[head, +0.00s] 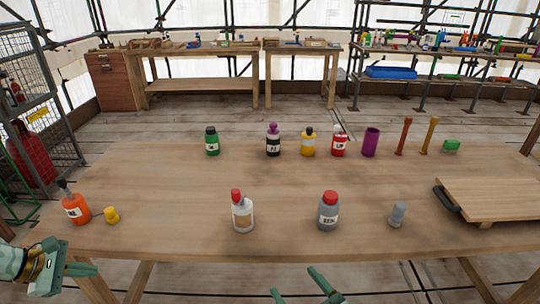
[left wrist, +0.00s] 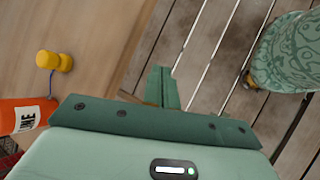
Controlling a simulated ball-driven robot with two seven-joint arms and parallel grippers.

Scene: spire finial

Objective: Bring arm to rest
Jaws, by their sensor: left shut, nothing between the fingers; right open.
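My left gripper (head: 94,269) is at the lower left of the head view, by the table's front left corner. Its fingers are shut and empty; in the left wrist view the closed fingers (left wrist: 162,86) overlap the table's edge and the floor. My right gripper (head: 301,288) is at the bottom middle of the head view, in front of the table's front edge. Its two fingertips stand apart with nothing visible between them. The wooden table (head: 170,190) lies in front of both grippers.
An orange bottle (head: 75,208) and small yellow object (head: 111,215) stand nearest my left gripper. White (head: 242,215) and grey (head: 328,213) bottles stand along the front. A wooden board (head: 495,198) lies at right. More bottles line the back. The table's middle is clear.

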